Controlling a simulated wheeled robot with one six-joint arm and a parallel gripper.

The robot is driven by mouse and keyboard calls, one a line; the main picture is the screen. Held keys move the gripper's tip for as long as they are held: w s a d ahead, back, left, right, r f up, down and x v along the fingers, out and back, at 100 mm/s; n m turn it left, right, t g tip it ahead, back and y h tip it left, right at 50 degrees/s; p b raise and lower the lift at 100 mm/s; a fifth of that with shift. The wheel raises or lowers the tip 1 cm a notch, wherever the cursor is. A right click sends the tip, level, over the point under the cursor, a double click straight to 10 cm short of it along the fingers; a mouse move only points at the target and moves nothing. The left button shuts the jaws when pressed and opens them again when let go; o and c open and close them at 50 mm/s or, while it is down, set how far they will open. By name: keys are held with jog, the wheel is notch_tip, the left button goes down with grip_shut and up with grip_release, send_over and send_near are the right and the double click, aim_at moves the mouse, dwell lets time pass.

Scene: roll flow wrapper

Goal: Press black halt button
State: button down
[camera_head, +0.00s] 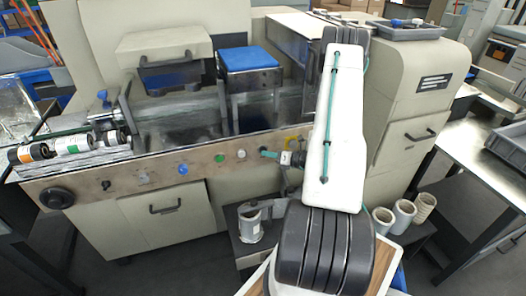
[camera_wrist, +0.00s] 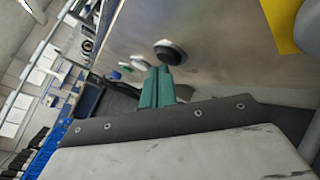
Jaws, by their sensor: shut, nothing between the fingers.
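The black button (camera_wrist: 172,52), set in a pale ring, stands out from the metal panel in the wrist view. My gripper (camera_wrist: 160,70) has its two teal fingers together with nothing between them. Its tips are right beside the black button's lower left edge in that view; I cannot tell whether they touch it. In the head view my gripper (camera_head: 266,152) is at the front panel (camera_head: 140,181), just right of a white button (camera_head: 241,153). I cannot make out the black button there, where my gripper and arm cover part of the panel.
A green button (camera_head: 220,158), a blue button (camera_head: 183,169) and a black knob (camera_head: 57,198) lie further left on the panel. A yellow plate (camera_wrist: 283,24) is at the wrist view's upper right. A roll (camera_head: 250,225) stands on a low shelf below.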

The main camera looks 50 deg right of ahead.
jog(key=shift+s+a, duration=0.2)
jog(key=shift+s, duration=0.2)
jog(key=shift+s, duration=0.1)
jog(key=s+a, duration=0.1)
jog(key=s, duration=0.1)
jog(key=s+a, duration=0.1)
jog(key=s, duration=0.1)
jog(key=shift+a, duration=0.3)
dwell(0.8)
